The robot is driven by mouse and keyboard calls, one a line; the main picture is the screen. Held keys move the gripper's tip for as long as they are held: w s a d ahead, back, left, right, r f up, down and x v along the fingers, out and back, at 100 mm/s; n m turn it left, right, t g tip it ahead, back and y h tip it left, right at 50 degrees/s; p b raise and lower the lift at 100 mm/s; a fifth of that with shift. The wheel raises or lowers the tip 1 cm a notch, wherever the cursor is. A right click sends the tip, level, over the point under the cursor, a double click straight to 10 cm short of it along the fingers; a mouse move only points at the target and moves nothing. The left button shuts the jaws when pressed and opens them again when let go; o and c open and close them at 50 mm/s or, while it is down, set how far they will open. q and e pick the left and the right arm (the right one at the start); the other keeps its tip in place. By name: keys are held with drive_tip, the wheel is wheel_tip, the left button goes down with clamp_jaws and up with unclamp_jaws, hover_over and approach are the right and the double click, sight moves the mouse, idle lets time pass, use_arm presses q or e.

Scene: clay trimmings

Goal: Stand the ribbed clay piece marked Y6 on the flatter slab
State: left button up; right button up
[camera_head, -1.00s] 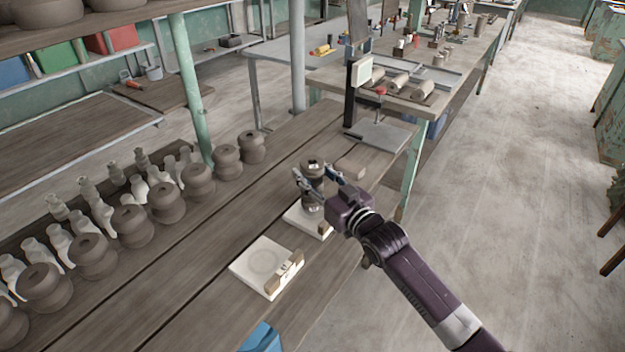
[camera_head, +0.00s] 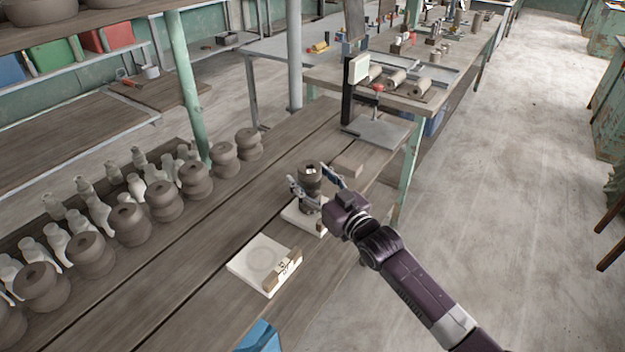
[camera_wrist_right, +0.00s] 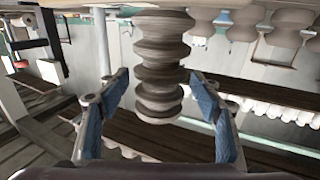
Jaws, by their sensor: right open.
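The ribbed clay piece (camera_head: 311,175), dark grey-brown with a small pale label on top too small to read, stands upright on or just above the farther white slab (camera_head: 300,217); its base is partly hidden. My right gripper (camera_head: 317,181) is open, with one finger on each side of the piece. In the right wrist view, where the scene appears upside down, the ribbed piece (camera_wrist_right: 160,65) lies between the blue-padded fingers (camera_wrist_right: 155,105), with gaps on both sides. The nearer white slab (camera_head: 250,262) is empty except for a faint ring mark. My left gripper is not in view.
A small marked block (camera_head: 284,271) stands at the nearer slab's right edge. A brown block (camera_head: 348,166) lies behind the gripper. A stand with a grey base (camera_head: 380,131) is farther back. Rows of ribbed pots (camera_head: 163,200) and pale figures line the left. Bench boards between are clear.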

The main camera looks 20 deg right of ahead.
drive_tip(key=shift+s, duration=0.15)
drive_tip(key=b+v, duration=0.1)
drive_tip(key=v, duration=1)
drive_tip(key=shift+s+r, duration=0.2)
drive_tip(key=shift+s, duration=0.15)
drive_tip(key=shift+f, duration=0.15)
